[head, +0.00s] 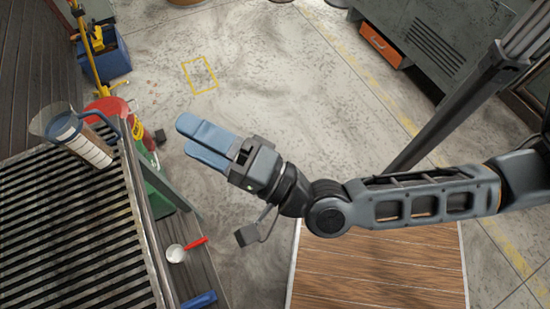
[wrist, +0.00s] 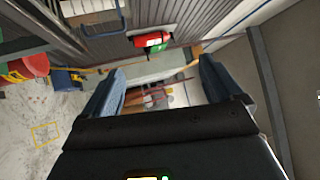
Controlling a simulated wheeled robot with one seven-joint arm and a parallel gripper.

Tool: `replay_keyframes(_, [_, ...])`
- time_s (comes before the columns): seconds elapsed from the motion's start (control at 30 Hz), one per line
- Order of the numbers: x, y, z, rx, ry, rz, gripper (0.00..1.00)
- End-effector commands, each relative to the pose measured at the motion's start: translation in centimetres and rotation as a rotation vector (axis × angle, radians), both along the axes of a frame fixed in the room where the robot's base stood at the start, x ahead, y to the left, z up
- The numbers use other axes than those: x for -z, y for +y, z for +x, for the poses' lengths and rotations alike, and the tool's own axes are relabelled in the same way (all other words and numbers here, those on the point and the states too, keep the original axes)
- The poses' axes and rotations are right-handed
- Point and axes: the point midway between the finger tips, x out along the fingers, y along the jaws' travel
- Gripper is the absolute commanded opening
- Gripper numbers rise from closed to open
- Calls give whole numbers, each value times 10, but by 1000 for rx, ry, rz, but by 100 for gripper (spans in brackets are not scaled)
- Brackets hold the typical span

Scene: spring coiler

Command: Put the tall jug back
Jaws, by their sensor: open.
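The tall jug (head: 90,147) is clear, with a blue rim and handle and a tan band. In the head view it is at the far corner of a dark slatted rack (head: 75,240), on the left. It looks tilted, but the steep camera angle makes this unsure. My gripper (head: 188,137) is in the air to the right of the jug, clearly apart from it, with its blue fingers pointing left. In the wrist view my gripper (wrist: 160,72) has its two fingers spread with nothing held between them. I cannot make out the jug in the wrist view.
Beside the rack are a red object (head: 108,108), a green object (head: 160,185) and a shelf with a white cup with a red handle (head: 176,253). A blue bin (head: 112,58) stands behind. A wooden surface (head: 375,270) is below my arm. Open floor lies beyond my gripper.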

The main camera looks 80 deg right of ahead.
Motion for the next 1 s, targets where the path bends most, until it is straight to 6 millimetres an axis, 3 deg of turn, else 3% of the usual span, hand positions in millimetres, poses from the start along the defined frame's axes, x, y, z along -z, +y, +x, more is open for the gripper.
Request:
replay_keyframes(0.03, [1,-1,-18,1,67,-145,93])
replay_keyframes(0.3, [10,7,-97,-64,421,-960,93])
replay_keyframes(0.5, [18,6,-134,-137,586,-1339,93])
replay_keyframes(0.67, [20,5,-143,-161,628,-1438,93])
replay_keyframes(1.0, [20,5,-143,-162,626,-1440,93])
